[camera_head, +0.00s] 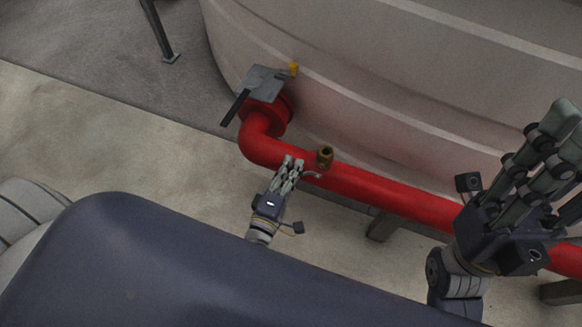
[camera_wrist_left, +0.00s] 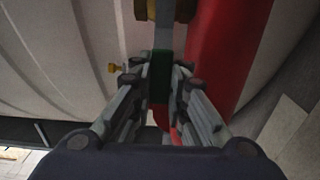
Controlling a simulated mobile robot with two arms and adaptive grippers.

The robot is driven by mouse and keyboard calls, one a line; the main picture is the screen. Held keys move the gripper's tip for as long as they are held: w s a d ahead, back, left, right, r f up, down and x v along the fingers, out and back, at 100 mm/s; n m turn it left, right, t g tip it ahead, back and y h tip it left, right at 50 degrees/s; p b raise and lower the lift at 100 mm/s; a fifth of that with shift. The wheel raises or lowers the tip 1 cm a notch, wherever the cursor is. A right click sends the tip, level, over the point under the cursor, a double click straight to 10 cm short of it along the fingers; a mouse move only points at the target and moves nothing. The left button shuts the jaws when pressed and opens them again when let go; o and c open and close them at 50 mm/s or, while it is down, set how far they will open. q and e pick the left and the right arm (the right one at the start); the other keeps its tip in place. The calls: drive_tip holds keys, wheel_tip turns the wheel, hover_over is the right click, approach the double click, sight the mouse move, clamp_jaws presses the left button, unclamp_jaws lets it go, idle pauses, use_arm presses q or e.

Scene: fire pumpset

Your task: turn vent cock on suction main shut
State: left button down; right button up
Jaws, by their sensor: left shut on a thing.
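The vent cock (camera_head: 325,157) is a small brass fitting standing on top of the red suction main (camera_head: 375,187). Its brass body (camera_wrist_left: 147,10) shows at the top edge of the left wrist view, with a flat grey lever (camera_wrist_left: 163,38) running from it to a dark green grip (camera_wrist_left: 159,75). My left gripper (camera_head: 292,167) is beside the pipe, just left of the cock. In the left wrist view its fingers (camera_wrist_left: 160,82) are shut on the lever's green grip. My right gripper (camera_head: 568,140) is raised at the right, away from the cock; its fingertips are partly cut off.
A large pale ribbed tank (camera_head: 420,80) stands behind the pipe. Another valve with a grey plate (camera_head: 262,83), a dark handle and a yellow part sits at the tank's flange. Pipe supports (camera_head: 381,226) stand below the main.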

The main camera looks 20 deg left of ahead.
use_arm(q)
drive_tip(key=shift+d+f, duration=0.1)
drive_tip(key=shift+d, duration=0.15)
drive_tip(key=c, duration=1.5)
unclamp_jaws()
drive_tip(key=shift+c, duration=0.2)
drive_tip(key=shift+s+a, duration=0.1)
drive_tip(key=s, duration=1.2)
drive_tip(key=shift+a, duration=0.2)
